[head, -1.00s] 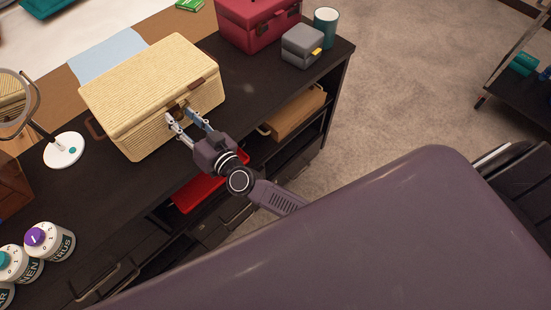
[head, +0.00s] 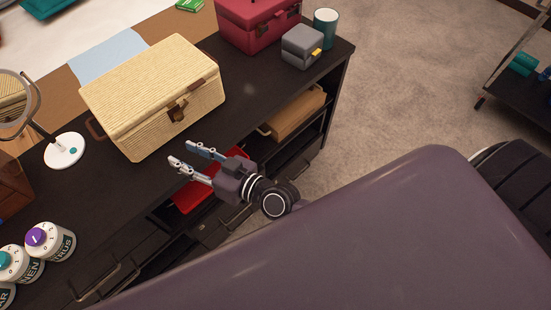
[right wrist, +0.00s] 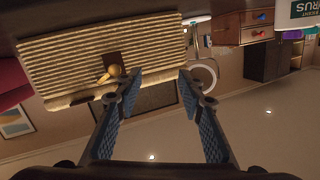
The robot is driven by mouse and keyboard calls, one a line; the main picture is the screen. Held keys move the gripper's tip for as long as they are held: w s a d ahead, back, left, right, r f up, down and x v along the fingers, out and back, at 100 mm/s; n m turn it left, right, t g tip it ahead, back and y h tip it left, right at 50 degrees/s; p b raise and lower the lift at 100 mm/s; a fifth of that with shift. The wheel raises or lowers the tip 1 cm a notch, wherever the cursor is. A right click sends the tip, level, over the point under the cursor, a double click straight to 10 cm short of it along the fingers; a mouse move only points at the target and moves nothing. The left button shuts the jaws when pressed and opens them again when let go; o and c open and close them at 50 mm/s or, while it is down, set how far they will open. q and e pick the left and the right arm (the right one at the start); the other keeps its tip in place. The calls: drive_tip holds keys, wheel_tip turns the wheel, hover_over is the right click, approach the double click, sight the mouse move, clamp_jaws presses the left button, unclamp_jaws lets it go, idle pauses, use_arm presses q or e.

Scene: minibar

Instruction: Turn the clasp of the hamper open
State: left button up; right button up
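The hamper (head: 155,95) is a pale woven box with its lid down, standing on the dark counter. Its brown clasp (head: 178,111) is on the front face. In the right wrist view the hamper (right wrist: 60,60) appears upside down, and a gold-coloured clasp knob (right wrist: 107,74) lies slanted against a dark plate. My right gripper (head: 181,154) is in front of the hamper near the counter's front edge, apart from the clasp. Its fingers are spread with nothing between them, as the right wrist view (right wrist: 160,85) also shows. My left gripper is not in view.
A round mirror (head: 64,150) stands left of the hamper. A red case (head: 245,30), a grey box (head: 301,47) and a teal cup (head: 326,28) are to its right. Labelled jars (head: 50,242) stand at the lower left. The counter just before the hamper is clear.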

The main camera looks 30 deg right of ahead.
drive_tip(key=s+d+f+g+h, duration=0.7)
drive_tip(key=s+d+f+g, duration=0.2)
drive_tip(key=s+d+f, duration=0.6)
drive_tip(key=shift+d+f+m+b, duration=0.4)
drive_tip(key=shift+d+f, duration=0.2)
drive_tip(key=shift+f, duration=0.25)
drive_tip(key=shift+s, duration=0.1)
